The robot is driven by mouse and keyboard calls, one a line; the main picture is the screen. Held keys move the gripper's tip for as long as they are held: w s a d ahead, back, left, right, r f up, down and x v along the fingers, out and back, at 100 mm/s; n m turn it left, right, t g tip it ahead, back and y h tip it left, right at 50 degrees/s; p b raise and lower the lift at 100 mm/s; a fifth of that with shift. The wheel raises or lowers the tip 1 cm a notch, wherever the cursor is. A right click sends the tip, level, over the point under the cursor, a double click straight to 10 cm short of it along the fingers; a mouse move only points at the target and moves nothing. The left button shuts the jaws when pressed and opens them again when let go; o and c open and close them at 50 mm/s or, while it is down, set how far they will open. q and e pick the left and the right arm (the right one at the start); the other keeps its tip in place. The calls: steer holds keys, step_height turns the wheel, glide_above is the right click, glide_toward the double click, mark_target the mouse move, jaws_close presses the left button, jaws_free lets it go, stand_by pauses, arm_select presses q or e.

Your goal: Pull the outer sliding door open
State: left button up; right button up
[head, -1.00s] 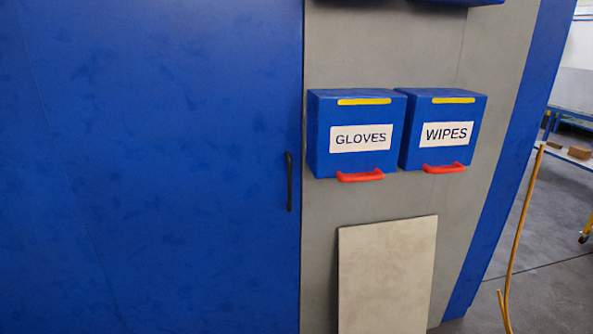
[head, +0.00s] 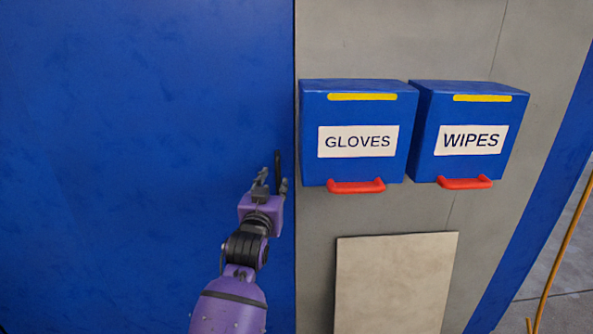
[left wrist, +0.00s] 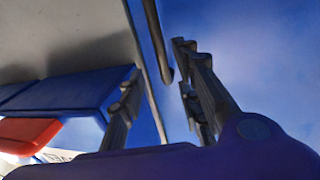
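The blue sliding door (head: 130,150) fills the left of the head view, its right edge meeting a grey wall panel. Its dark vertical handle (head: 277,162) is near that edge, with its lower part hidden by my left gripper (head: 270,182). My left gripper is open and empty, with its fingers pointing up toward the handle. In the left wrist view, the handle (left wrist: 156,38) appears between the spread fingers of my left gripper (left wrist: 157,78), mostly past their tips. I cannot tell whether any finger touches it. My right gripper is not in view.
Right of the door, a blue GLOVES box (head: 358,108) and a blue WIPES box (head: 468,112) with red handles stick out from the grey panel (head: 400,45). A pale board (head: 395,285) is below them. A yellow pole (head: 565,250) stands at far right.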

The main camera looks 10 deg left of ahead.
mark_target(277, 173)
arm_select(q)
steer(key=w, duration=0.4)
steer(key=w+a, duration=0.1)
steer(key=w, duration=0.2)
jaws_close()
